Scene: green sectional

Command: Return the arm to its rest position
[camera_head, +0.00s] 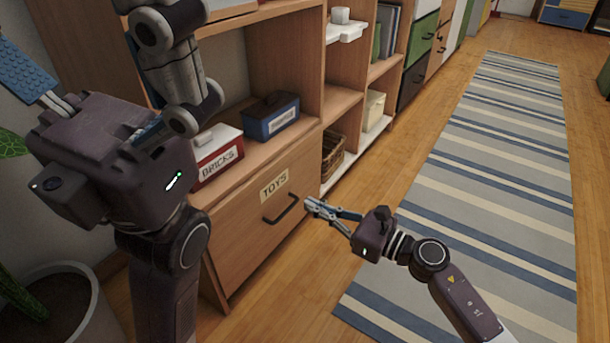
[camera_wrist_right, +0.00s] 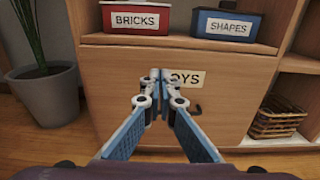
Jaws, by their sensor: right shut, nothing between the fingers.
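My right gripper (camera_head: 320,208) reaches in from the lower right in the head view. Its blue fingers are shut and empty, in front of the TOYS drawer (camera_head: 243,232) and near its dark handle (camera_head: 281,209). The shut fingertips (camera_wrist_right: 156,78) also show in the right wrist view, where they cover part of the drawer label and handle. The drawer looks closed. My left gripper (camera_head: 28,75) shows only in part at the upper left of the head view, as a blue finger pad and a metal link; its jaw opening cannot be made out.
A red and white BRICKS box (camera_head: 216,158) and a blue SHAPES box (camera_head: 270,118) stand on the shelf above the drawer. A wicker basket (camera_head: 332,158) is in the lower cubby. A potted plant (camera_head: 55,305) stands at the left. The striped rug (camera_head: 500,150) is clear.

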